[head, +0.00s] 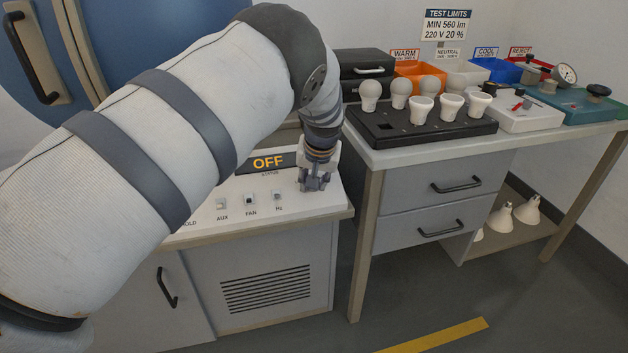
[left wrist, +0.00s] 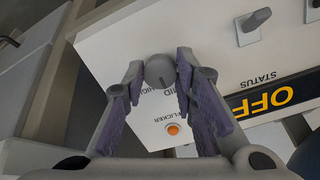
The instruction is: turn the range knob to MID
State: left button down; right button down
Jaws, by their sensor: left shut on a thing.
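The range knob (left wrist: 159,70) is a round grey knob on the white panel, with a short dark mark on its lower side in the left wrist view. Labels reading MID and HIGH lie just below it there, partly beside the fingers; I cannot tell exactly which label the mark meets. My left gripper (left wrist: 158,68) is shut on the knob, one fingertip at each side. In the head view my left gripper (head: 315,184) points down onto the right end of the panel and hides the knob. My right gripper is in neither view.
An orange button (left wrist: 172,129) marked FLICKER and a grey lever (left wrist: 254,20) are near the knob. AUX, FAN and another switch (head: 277,196) line the front. A bulb tray (head: 420,130) stands on the right bench.

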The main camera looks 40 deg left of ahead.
pick_arm(q)
jog(key=shift+s+f, duration=0.1)
jog(key=c, duration=1.3)
grip_release()
jog(key=shift+d+r, duration=0.1)
jog(key=shift+r, duration=0.2)
jog(key=v, duration=1.1)
jog(key=shift+r, duration=0.2)
jog(key=shift+s+d, duration=0.1)
